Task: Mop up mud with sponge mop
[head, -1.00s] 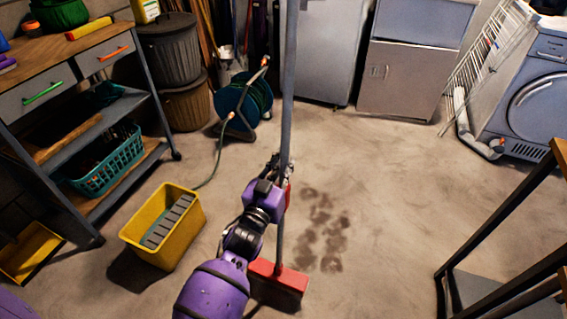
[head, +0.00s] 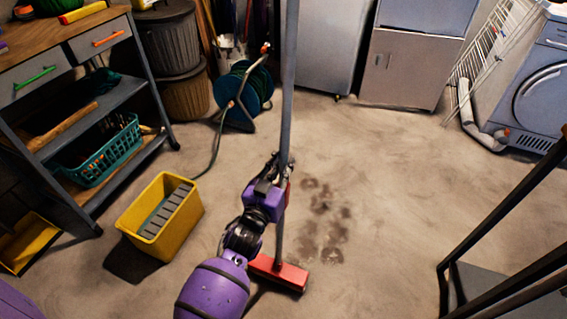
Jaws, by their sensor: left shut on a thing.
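My left gripper (head: 284,176) is shut on the grey pole of the sponge mop (head: 288,90), which stands close to upright. The mop's red head (head: 291,276) is low at the floor, just below the near end of the mud; I cannot tell whether it presses on the floor. The mud (head: 322,222) is a trail of dark brown blotches on the concrete, right of the pole. A yellow bucket (head: 176,238) with a grey wringer grid stands to the left of my left arm. My right gripper is not in view.
A workbench (head: 60,150) with a teal basket (head: 103,158) is at the left. A hose reel (head: 243,95) stands behind the bucket, its hose trailing toward it. A dark metal frame (head: 500,268) is at the lower right. Floor right of the mud is clear.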

